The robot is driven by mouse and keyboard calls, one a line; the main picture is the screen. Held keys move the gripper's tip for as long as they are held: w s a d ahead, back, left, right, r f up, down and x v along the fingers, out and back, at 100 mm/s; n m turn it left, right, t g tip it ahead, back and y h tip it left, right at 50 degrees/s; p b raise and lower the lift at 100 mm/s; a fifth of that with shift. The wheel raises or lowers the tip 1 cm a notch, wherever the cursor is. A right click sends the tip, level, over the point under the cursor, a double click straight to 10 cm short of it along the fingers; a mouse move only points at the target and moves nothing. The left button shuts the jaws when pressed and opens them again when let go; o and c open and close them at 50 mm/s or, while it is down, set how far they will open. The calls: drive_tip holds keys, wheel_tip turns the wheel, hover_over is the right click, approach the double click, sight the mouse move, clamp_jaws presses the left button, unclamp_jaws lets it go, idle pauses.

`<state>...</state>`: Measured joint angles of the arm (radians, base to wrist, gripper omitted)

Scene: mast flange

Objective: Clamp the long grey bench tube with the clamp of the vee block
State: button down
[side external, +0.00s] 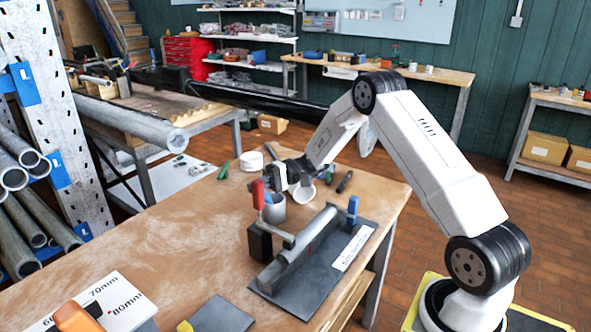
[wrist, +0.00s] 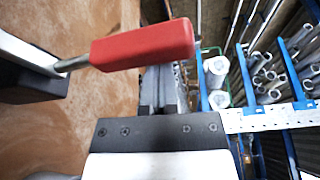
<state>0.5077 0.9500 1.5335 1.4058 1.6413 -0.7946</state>
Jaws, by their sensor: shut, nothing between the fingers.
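The grey tube (side external: 312,238) lies along the vee block on a dark base plate (side external: 290,298) on the bench. The clamp's red handle (side external: 258,194) stands upright above its black block (side external: 261,241), and a metal arm (side external: 276,233) reaches from the block toward the tube. My gripper (side external: 272,174) is shut and empty, close beside the red handle. In the wrist view the red handle (wrist: 145,45) crosses in front of the dark fingers (wrist: 162,90) and hides part of them. I cannot tell whether they touch.
A blue-handled upright part (side external: 352,211) stands at the plate's far right. A white number card (side external: 118,303) lies front left. The bench's middle left is clear.

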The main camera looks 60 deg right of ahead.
sight(281, 232)
drive_tip(key=shift+d, duration=0.2)
drive_tip(key=f+v, duration=0.1)
drive_tip(key=v, duration=0.9)
drive_tip(key=s+a+g+h, duration=0.1)
drive_tip(key=a+h, duration=0.1)
drive_tip(key=a, duration=0.1)
drive_tip(key=s+a+f+g+h, duration=0.1)
drive_tip(key=s+a+g+h, duration=0.1)
drive_tip(key=a, duration=0.2)
drive_tip(key=s+a+f+g+h, duration=0.1)
drive_tip(key=s+a+g, duration=0.1)
drive_tip(key=a, duration=0.2)
drive_tip(key=shift+s+a+h, duration=0.15)
drive_tip(key=shift+a+h, duration=0.05)
drive_tip(key=shift+h, duration=0.2)
drive_tip(key=s+a+n+t+h, duration=0.2)
drive_tip(key=s+a+n+h, duration=0.3)
drive_tip(key=s+h, duration=0.5)
drive_tip(key=s+a, duration=0.1)
drive_tip(key=s, duration=0.2)
drive_tip(key=shift+s+a+h, duration=0.15)
drive_tip(key=shift+s+h, duration=0.1)
drive_tip(key=shift+h, duration=0.05)
